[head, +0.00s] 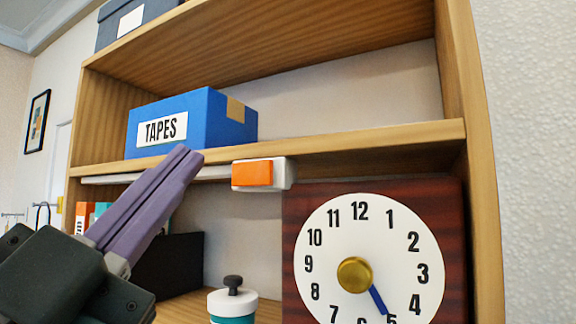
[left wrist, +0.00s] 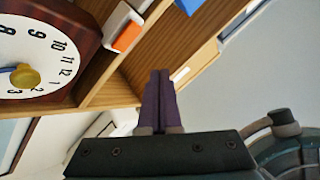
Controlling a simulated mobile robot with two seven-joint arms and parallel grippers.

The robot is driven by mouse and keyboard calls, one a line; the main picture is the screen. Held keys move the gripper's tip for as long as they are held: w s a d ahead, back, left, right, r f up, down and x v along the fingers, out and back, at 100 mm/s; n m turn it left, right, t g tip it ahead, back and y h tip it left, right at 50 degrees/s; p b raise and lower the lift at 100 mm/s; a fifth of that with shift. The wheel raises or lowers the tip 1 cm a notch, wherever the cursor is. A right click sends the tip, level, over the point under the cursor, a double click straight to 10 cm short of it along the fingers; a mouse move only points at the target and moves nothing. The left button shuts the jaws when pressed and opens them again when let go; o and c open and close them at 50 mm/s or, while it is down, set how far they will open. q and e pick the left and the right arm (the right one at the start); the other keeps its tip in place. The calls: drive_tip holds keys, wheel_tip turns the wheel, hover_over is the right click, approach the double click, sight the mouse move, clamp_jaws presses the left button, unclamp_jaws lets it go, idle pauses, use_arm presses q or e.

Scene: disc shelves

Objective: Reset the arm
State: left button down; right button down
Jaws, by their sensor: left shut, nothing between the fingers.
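My left gripper (head: 188,158) comes in from the lower left in the head view, with its two purple fingers pressed together and nothing between them. Its tips are in front of the shelf edge, below the blue TAPES box (head: 207,120) and left of the orange switch (head: 252,174) on its white housing. In the left wrist view the gripper (left wrist: 160,75) points up the picture, shut and empty, with the orange switch (left wrist: 127,37) to its left. My right gripper is in neither view.
A clock (head: 330,226) with a brass knob and blue hand fills the lower right shelf bay. A white and teal canister (head: 232,302) stands left of it. A dark box (head: 168,266) and binders are behind my left arm. The wooden upright (head: 480,200) bounds the right.

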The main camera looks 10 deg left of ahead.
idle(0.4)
use_arm(q)
wheel_tip(320, 180, down, 17)
drive_tip(key=d+n+g+y+p, duration=0.1)
drive_tip(key=n+g+y+p, duration=0.15)
drive_tip(key=g, duration=0.95)
drive_tip(key=s+a+f+n+g+y+p, duration=0.1)
drive_tip(key=s+a+f+n+g+y, duration=0.1)
drive_tip(key=s+f+g, duration=0.3)
drive_tip(key=s+a+f+n+g+y+p, duration=0.1)
drive_tip(key=s+a+f+n+g, duration=0.2)
drive_tip(key=s, duration=0.7)
wheel_tip(320, 180, down, 4)
drive_tip(key=shift+s+a+r+g+y, duration=0.2)
drive_tip(key=shift+s+a+g+y, duration=0.3)
drive_tip(key=shift+g, duration=0.5)
drive_tip(key=shift+w, duration=0.1)
